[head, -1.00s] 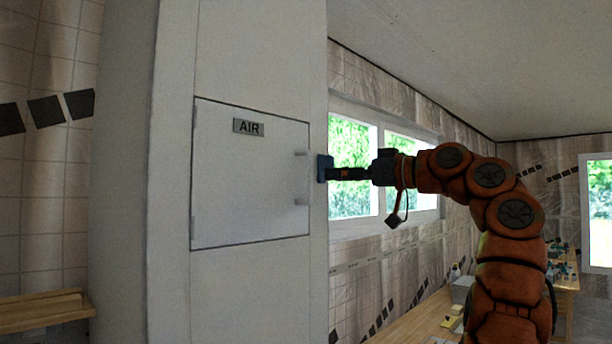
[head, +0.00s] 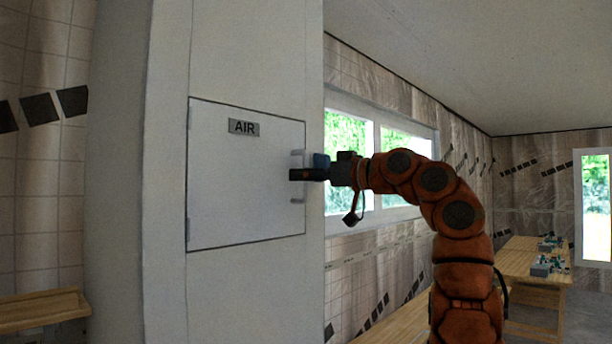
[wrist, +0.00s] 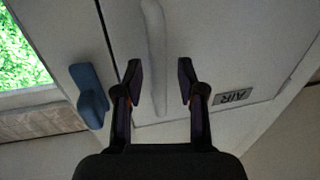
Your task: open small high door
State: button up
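The small high door (head: 245,190) is a white square panel with an AIR label (head: 244,127), set in a tall white cabinet; it looks shut. Its pale vertical bar handle (head: 297,200) is at the right edge, its middle hidden behind my gripper (head: 298,174) in the head view. In the wrist view my gripper (wrist: 160,82) is open, one finger on each side of the handle (wrist: 156,45) in the picture. Neither finger is seen pressing on it; I cannot tell how deep the bar sits between them. The door label also shows there (wrist: 233,96).
A blue block (wrist: 90,95) is on the cabinet face beside the door, partly behind my gripper in the head view (head: 320,161). A wooden shelf (head: 40,312) is at the lower left. Windows and wooden tables (head: 535,265) are to the right.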

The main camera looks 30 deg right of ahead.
grip_shut()
dwell(0.6)
